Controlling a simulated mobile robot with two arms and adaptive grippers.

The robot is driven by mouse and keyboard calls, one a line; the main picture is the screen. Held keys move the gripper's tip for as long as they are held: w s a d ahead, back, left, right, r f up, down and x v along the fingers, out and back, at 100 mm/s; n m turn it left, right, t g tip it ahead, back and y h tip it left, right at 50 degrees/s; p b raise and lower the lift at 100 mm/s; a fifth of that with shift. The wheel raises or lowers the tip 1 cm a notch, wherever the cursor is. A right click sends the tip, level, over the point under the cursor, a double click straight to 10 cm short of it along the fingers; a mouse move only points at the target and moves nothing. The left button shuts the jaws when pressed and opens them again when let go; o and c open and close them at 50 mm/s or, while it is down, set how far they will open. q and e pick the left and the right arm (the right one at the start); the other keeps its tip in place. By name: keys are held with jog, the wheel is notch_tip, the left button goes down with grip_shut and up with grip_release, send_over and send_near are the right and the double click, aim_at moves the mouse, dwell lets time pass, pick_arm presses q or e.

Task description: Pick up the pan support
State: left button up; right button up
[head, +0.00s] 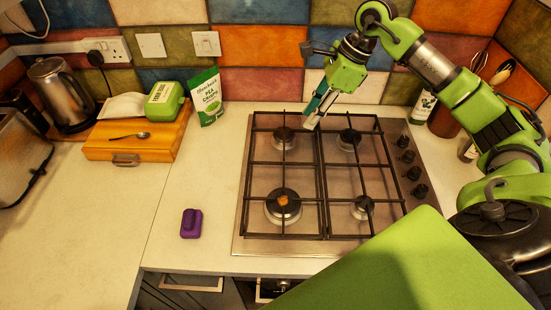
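Two black pan supports lie on the steel gas hob (300,248), a left one (265,163) and a right one (372,165). Both lie flat over the burners. My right gripper (315,112) reaches in from the right and points down at the back of the hob, close to where the two supports meet. Its fingers hide part of the back bars there. Whether they touch a bar, and whether they are open or shut, I cannot tell. My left gripper is not in view.
Several black knobs (407,156) line the hob's right side. A purple object (191,223) lies left of the hob. A green pouch (207,97), a wooden box (125,150) and a kettle (60,88) stand back left. A bottle (422,105) stands back right. The left counter is mostly clear.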

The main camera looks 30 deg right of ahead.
aim_at(291, 163)
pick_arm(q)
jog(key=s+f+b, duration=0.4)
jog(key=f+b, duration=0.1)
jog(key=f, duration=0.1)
pick_arm(e)
jog(key=x, duration=0.3)
jog(key=s+d+p+x, duration=0.1)
jog(key=x, duration=0.5)
jog(key=shift+s+d+f, duration=0.15)
jog(key=shift+d+f, duration=0.05)
jog(key=shift+f, duration=0.3)
jog(key=p+x, duration=0.1)
jog(key=x, duration=0.3)
jog(key=shift+f, duration=0.2)
jog(key=shift+f+p, duration=0.2)
jog(key=shift+p, duration=0.25)
jog(key=p+x, duration=0.2)
jog(key=x, duration=0.2)
jog(key=shift+s+d+f+p, duration=0.1)
jog(key=shift+s+f+p, duration=0.1)
jog(key=shift+p, duration=0.1)
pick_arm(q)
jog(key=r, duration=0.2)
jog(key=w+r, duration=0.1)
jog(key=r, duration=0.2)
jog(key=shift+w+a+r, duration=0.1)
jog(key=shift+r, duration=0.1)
pick_arm(e)
jog(key=shift+w+f, duration=0.15)
jog(key=shift+f, duration=0.2)
